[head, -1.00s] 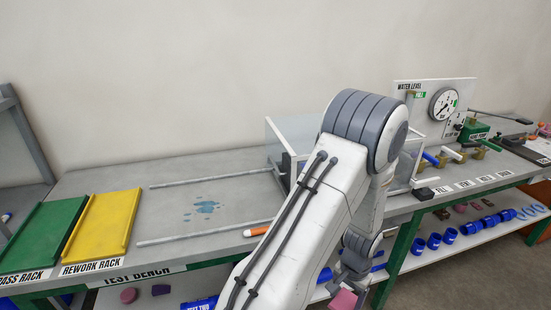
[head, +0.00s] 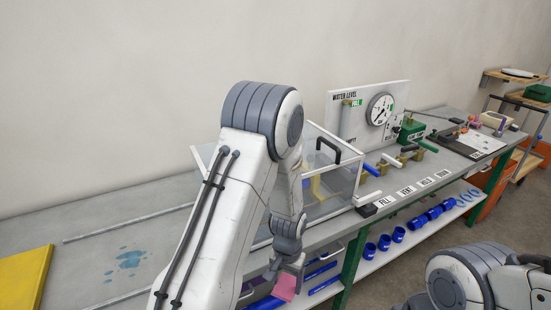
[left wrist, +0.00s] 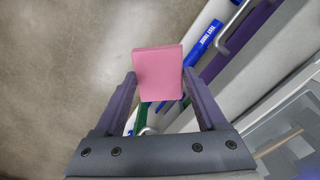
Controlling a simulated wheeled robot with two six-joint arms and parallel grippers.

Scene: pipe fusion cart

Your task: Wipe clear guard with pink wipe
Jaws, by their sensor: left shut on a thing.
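The pink wipe (head: 285,287) is a flat pink pad. My left gripper (head: 287,272) is shut on it, low in front of the bench's front edge. In the left wrist view the pad (left wrist: 158,74) sits between the two fingertips of the left gripper (left wrist: 160,76). The clear guard (head: 339,201) is a see-through box with pale edges and a black handle, on the bench right of my left forearm. My left arm hides part of its left side. The wipe is apart from the guard. My right gripper is out of view; only part of my right arm shows at bottom right.
The bench (head: 100,215) carries metal rails and blue wet spots (head: 128,260) at left. Valve handles, a gauge board (head: 362,118) and a green box (head: 412,131) stand right of the guard. Blue fittings (head: 399,235) lie on the lower shelf. Floor shows in front.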

